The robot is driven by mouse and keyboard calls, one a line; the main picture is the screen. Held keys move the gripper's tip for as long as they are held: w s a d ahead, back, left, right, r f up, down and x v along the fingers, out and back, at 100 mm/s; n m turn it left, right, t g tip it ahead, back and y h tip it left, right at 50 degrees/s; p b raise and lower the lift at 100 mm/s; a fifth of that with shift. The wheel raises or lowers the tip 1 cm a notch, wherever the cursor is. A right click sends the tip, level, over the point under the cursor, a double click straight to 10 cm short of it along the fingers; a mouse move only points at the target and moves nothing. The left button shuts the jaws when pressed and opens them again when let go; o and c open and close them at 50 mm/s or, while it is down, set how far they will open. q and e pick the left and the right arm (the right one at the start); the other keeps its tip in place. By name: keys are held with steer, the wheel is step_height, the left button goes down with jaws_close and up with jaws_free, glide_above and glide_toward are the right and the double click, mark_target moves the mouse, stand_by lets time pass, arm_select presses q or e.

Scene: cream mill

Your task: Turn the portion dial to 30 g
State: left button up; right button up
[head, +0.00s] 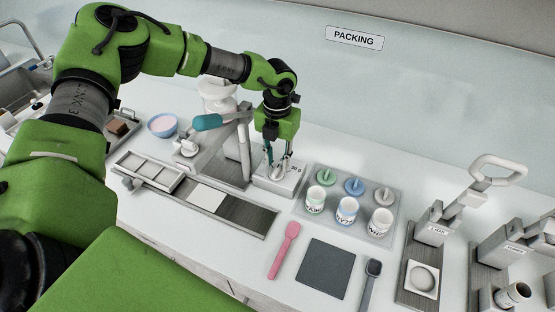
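My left gripper (277,165) points straight down over a small white box-shaped unit (270,184) with small dark marks on its top, to the right of the mill. Its two fingertips are close to the top of the unit, with a small gap seen between the fingers. The portion dial is not clearly visible; the fingers cover that part of the unit. I cannot tell whether they touch or grip a dial, and no dial reading is legible. My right gripper is not in view.
A mill with a teal-handled lever (207,122) stands just left of the gripper. A tray (299,208) with several jars and coloured lids is to the right. A pink spatula (284,250), dark mat (326,267) and presses (433,232) lie further front and right.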

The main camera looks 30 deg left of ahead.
arm_select(q)
steer(key=shift+f, duration=1.2)
jaws_close()
steer(key=shift+m, duration=0.3)
steer(key=m+b, duration=0.1)
steer(key=m, duration=0.3)
steer(key=shift+d, duration=0.15)
steer(key=shift+d+m+b, duration=0.1)
steer(key=shift+m+b, duration=1.1)
steer(key=shift+m, duration=0.8)
steer(key=shift+r+m, duration=0.1)
steer(key=shift+m, duration=0.2)
